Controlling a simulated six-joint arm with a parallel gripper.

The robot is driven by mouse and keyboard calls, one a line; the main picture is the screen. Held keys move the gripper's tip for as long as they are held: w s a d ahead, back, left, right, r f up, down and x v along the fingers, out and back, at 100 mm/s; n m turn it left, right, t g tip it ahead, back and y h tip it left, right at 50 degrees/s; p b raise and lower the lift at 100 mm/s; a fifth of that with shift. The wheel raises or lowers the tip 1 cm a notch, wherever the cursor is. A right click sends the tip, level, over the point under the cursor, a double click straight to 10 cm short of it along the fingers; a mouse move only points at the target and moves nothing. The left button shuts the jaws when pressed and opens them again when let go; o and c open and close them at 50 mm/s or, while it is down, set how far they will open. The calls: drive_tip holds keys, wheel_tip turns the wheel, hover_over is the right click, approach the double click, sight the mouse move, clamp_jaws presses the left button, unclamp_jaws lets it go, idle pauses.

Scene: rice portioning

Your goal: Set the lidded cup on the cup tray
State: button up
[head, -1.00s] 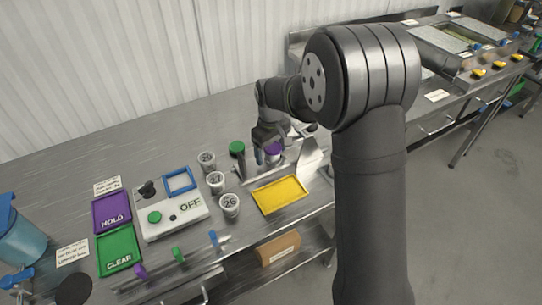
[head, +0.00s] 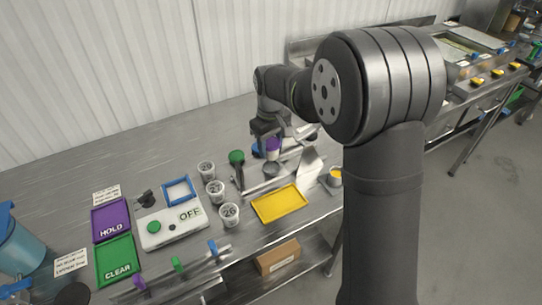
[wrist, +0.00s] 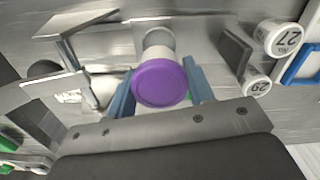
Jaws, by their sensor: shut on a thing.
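The lidded cup has a round purple lid (wrist: 160,83) that sits between my blue fingertips in the wrist view. In the head view the purple lid (head: 274,145) shows at my gripper (head: 265,147), with a little of the pale cup body (head: 273,156) under it. My gripper is shut on this cup and holds it near the back of the bench, behind the yellow tray (head: 280,204). The yellow tray is flat, rimmed and empty. I cannot tell whether it is the cup tray. The fingers partly hide the cup.
Several numbered cups (head: 229,214) stand left of the yellow tray. A control box marked OFF (head: 172,228), a purple HOLD tray (head: 111,221) and a green CLEAR tray (head: 117,259) lie further left. A green-topped tool (head: 236,157) stands close to my gripper. A small container (head: 335,177) sits right of the yellow tray.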

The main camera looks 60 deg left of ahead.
wheel_tip(320, 180, up, 3)
drive_tip(key=shift+w+d+r, duration=0.3)
drive_tip(key=shift+d+r, duration=0.05)
drive_tip(key=shift+d, duration=0.25)
drive_tip(key=shift+w+d+r, duration=0.25)
drive_tip(key=shift+d+r, duration=0.1)
drive_tip(key=shift+d, duration=0.25)
drive_tip(key=w+d, duration=0.2)
drive_tip(key=d, duration=0.6)
drive_tip(key=w+d, duration=0.2)
drive_tip(key=d, duration=0.7)
hover_over(279, 203)
wheel_tip(279, 203, down, 7)
drive_tip(key=shift+w+f, duration=0.1)
drive_tip(key=shift+f, duration=2.15)
